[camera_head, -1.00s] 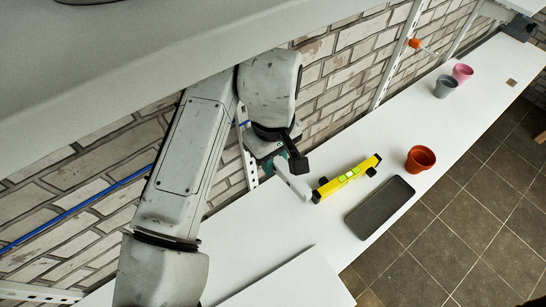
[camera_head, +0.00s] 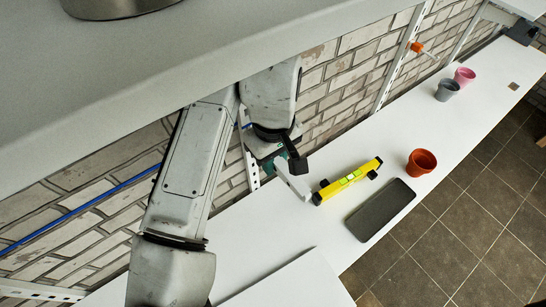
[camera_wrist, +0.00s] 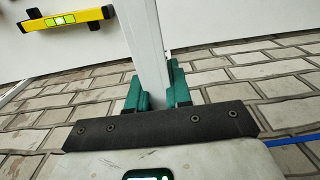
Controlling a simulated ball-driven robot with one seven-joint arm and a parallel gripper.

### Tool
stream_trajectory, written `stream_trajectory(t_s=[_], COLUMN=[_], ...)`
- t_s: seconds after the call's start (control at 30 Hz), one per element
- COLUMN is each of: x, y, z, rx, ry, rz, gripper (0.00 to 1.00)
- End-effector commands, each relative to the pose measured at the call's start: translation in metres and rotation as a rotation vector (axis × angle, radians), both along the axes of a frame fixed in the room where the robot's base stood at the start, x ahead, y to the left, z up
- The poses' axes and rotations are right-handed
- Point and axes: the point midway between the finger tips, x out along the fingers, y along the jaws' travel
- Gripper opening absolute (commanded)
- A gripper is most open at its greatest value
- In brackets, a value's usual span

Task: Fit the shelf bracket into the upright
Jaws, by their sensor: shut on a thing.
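The shelf bracket (camera_head: 293,184) is a pale, straight bar. My gripper (camera_wrist: 157,88), with green fingers, is shut on it. In the wrist view the bracket (camera_wrist: 144,38) runs up from between the fingers past the top edge. In the head view its free end points down and right over the white shelf, near the yellow level. A white slotted upright (camera_head: 252,172) stands against the brick wall just left of my gripper, mostly hidden behind my arm. I cannot tell whether the bracket's held end touches the upright.
A yellow level (camera_head: 348,181), a dark flat slab (camera_head: 380,209) and an orange pot (camera_head: 421,162) are on the white shelf (camera_head: 330,245). Grey (camera_head: 447,90) and pink (camera_head: 464,77) pots stand farther off. Another shelf (camera_head: 220,45) hangs close above my arm. A second upright (camera_head: 398,60) holds an orange-handled tool (camera_head: 417,46).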

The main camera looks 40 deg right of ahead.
Motion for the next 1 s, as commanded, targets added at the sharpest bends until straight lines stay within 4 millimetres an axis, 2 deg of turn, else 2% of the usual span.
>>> stream_trajectory(t_s=[1.0], x=[0.0064], y=[0.0000], z=[0.0003], rx=[0.000], ry=[-0.001], rz=[0.001], gripper=[0.00])
